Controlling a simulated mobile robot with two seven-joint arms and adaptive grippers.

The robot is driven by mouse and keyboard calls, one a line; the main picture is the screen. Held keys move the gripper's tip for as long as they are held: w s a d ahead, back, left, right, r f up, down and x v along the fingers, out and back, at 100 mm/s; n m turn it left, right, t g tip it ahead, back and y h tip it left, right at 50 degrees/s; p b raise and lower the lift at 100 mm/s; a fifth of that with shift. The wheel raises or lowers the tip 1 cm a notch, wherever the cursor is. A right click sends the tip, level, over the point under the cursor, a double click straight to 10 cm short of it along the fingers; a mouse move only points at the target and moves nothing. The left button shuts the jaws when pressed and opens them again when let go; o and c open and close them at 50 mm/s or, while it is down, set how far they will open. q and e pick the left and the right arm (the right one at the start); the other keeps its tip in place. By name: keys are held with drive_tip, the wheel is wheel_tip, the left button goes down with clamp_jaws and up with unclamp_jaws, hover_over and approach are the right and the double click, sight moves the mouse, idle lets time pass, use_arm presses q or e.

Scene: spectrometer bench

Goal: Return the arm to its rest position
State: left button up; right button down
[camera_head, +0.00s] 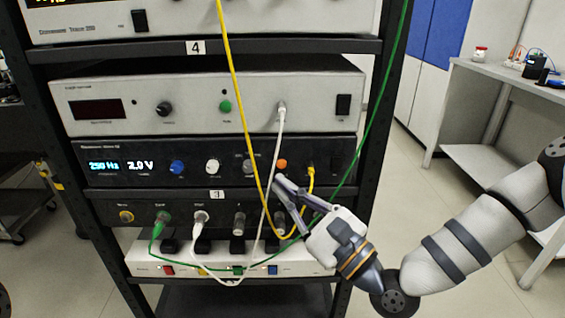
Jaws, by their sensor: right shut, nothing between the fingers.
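My right gripper (287,197) is shut and empty. Its arm comes in from the right and its fingertips are in front of the rack, near the lower right part of the dark unit (222,165) with the lit display, which reads about 250 Hz and 2.0 V. The fingertips are close to the orange button (281,164) and the yellow cable; I cannot tell whether they touch anything. My left gripper is not in view.
The rack (370,160) holds a grey unit (205,100) above the dark one. Yellow (229,60), white (274,150) and green (384,95) cables hang across its front near my gripper. A power strip (310,262) lies below. A side table (510,75) stands at right.

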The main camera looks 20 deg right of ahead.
drive_tip(key=shift+s, duration=0.2)
drive_tip(key=s+a+f+n+g+h+p, duration=0.1)
drive_tip(key=s+a+f+n+g, duration=0.2)
drive_tip(key=s+f+n+g, duration=0.65)
drive_tip(key=s+a+f+n+g+h, duration=0.25)
drive_tip(key=s+f, duration=0.45)
drive_tip(key=f, duration=0.7)
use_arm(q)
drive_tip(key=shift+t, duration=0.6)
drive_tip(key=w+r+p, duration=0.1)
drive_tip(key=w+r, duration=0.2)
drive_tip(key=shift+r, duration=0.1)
use_arm(e)
drive_tip(key=s+d+f+n+g+h, duration=0.2)
drive_tip(key=s+d+n+g, duration=0.1)
drive_tip(key=s, duration=0.5)
drive_tip(key=s+d+f+n+g+h, duration=0.1)
drive_tip(key=s+d+n+g+h, duration=0.1)
drive_tip(key=s+d+n, duration=0.3)
drive_tip(key=s+d+f+n+g+h, duration=0.2)
drive_tip(key=s+d+n+g, duration=0.2)
drive_tip(key=s, duration=0.7)
drive_tip(key=shift+s+d+f+n, duration=0.15)
drive_tip(key=shift+d+f+n, duration=0.2)
drive_tip(key=shift+d, duration=0.5)
